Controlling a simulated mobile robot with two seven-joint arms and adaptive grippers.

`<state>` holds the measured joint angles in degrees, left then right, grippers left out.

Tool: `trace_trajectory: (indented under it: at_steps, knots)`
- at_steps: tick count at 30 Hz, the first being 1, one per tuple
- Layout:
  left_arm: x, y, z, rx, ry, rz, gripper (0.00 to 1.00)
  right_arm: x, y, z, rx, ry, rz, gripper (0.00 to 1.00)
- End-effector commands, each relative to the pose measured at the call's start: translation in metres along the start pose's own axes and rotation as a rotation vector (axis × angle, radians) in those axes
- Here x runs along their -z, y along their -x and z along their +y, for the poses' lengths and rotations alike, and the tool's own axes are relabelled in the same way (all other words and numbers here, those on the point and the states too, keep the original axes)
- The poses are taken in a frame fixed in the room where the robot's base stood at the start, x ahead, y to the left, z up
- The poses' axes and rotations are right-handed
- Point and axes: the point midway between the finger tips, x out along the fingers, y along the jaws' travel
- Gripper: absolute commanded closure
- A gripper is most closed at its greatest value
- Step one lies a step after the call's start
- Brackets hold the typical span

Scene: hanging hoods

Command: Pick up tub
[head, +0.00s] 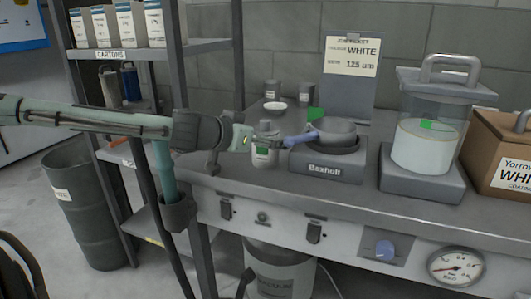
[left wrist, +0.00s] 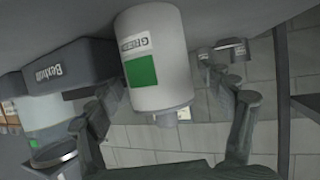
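A small white tub (head: 264,152) with a green square and a grey top stands on the grey bench, left of the Boxholt unit. In the left wrist view the tub (left wrist: 165,88) appears upside down, with its printed label and green square facing the camera. My left gripper (head: 243,138) reaches in from the left, close beside the tub. In the left wrist view the left gripper's fingers (left wrist: 160,82) are spread, one on each side of the tub. A gap shows on the right side; contact on the left side cannot be told. My right gripper is not in view.
A grey pan (head: 335,130) with a blue handle sits on the Boxholt unit (head: 325,168), its handle pointing toward the tub. A lidded clear container (head: 425,125) and a cardboard box (head: 497,160) stand farther right. A shelf rack (head: 185,52) stands at left.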

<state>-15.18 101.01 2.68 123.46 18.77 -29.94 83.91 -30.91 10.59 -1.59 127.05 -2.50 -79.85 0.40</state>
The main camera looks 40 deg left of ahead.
Motion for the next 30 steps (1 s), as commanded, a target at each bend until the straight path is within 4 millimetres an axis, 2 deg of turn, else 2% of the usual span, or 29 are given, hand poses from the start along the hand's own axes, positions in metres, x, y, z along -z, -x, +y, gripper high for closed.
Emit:
trace_trajectory:
  at_steps: [1, 10, 18, 23, 29, 30]
  knots:
    - [0.000, 0.000, 0.000, 0.000, 0.000, 0.000, 0.26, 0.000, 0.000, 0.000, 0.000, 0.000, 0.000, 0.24]
    - [0.000, 0.000, 0.000, 0.000, 0.000, 0.000, 0.63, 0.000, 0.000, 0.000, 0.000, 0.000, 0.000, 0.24]
    - [0.002, 0.001, 0.000, 0.000, 0.000, 0.002, 0.63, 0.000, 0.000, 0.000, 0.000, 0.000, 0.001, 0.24]
    - [0.013, 0.005, 0.000, 0.000, -0.001, 0.006, 0.63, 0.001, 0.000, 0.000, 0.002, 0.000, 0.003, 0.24]
    - [0.049, 0.019, -0.002, 0.002, -0.003, 0.009, 0.63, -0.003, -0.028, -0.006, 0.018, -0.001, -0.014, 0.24]
    - [0.052, 0.020, -0.011, 0.006, 0.001, 0.007, 0.63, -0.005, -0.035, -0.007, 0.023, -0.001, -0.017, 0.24]
